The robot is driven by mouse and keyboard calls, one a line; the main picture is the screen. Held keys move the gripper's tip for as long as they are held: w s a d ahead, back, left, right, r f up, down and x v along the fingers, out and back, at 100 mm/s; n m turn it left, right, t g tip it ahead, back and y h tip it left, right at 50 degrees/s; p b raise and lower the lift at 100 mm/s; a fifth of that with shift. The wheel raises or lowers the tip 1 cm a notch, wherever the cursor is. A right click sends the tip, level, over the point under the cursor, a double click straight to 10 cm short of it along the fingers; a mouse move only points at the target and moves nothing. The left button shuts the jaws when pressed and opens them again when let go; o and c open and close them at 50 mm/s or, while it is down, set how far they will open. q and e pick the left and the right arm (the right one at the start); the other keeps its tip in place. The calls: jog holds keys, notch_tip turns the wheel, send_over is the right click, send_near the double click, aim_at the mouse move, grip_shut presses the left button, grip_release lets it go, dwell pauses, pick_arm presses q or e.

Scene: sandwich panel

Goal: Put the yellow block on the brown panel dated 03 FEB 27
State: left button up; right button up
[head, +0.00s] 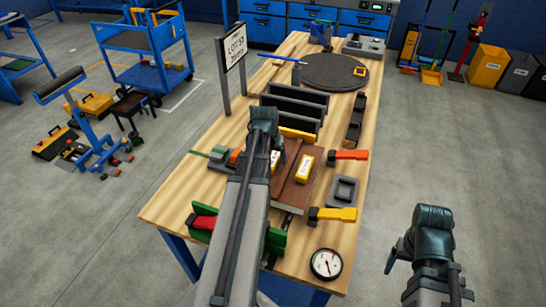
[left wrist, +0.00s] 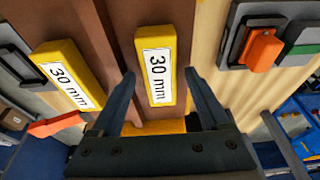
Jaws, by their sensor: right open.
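A yellow block labelled 30 mm (left wrist: 157,65) lies on brown panel surface (left wrist: 118,15), between the spread fingers of my left gripper (left wrist: 160,75), with gaps on both sides. In the head view my left gripper (head: 266,122) hangs over the brown panels (head: 284,194) and partly hides that block. A second yellow block (head: 305,168) lies on the brown surface to the right; it also shows in the left wrist view (left wrist: 65,75), labelled 30 mm. No date on a panel is readable. My right gripper (head: 434,218) is open and empty, off the table's right side.
Orange-handled clamps (head: 348,155) and yellow-handled clamps (head: 333,214) flank the panels. A dark rack (head: 295,107) stands behind, with a LOT sign (head: 233,55) at left. A grey tray (head: 342,191) and a dial gauge (head: 326,263) lie at right. The left front of the wooden table (head: 172,205) is clear.

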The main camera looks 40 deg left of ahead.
pick_arm(q)
jog(key=a+p+v, duration=0.1)
jog(key=p+v, duration=1.1)
jog(key=shift+d+r, duration=0.2)
jog(key=shift+d, duration=0.25)
jog(key=d+m+g, duration=0.2)
jog(key=d+m, duration=0.2)
jog(key=d, duration=1.7)
jog(key=s+d+m, duration=0.1)
jog(key=s+d, duration=0.1)
jog(key=d, duration=0.4)
jog(key=s+d+m, duration=0.1)
jog(key=s+d, duration=0.2)
jog(key=d, duration=0.2)
jog(key=s+d+m+g, duration=0.1)
jog(key=s+d, duration=0.2)
jog(key=d, duration=0.3)
jog(key=shift+d+f, duration=0.4)
jog(key=shift+s, duration=0.1)
